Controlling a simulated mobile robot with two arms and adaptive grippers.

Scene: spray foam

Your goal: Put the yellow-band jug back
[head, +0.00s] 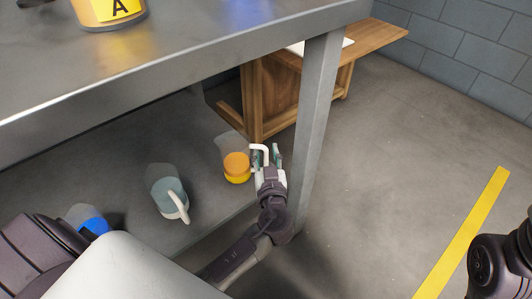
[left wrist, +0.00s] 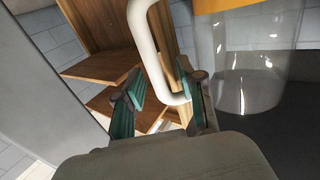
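The yellow-band jug (head: 237,168) is a clear jug with orange contents, a yellow band at its base and a white handle. It appears to stand on the grey lower shelf (head: 130,155) under the metal table. My left gripper (head: 266,157) is at its handle, on the jug's right side. In the left wrist view the handle (left wrist: 146,40) passes between the spread fingers (left wrist: 165,92). The handle is close to the right finger and a gap shows at the left one. The jug's clear wall (left wrist: 250,70) fills the upper right there. My right gripper is out of frame.
A jug with grey-blue contents (head: 167,193) and one with blue contents (head: 92,224) stand on the shelf to the left. A container labelled A (head: 108,10) is on the tabletop (head: 200,40). A table leg (head: 315,110) rises just right of my gripper. A wooden bench (head: 365,32) stands behind.

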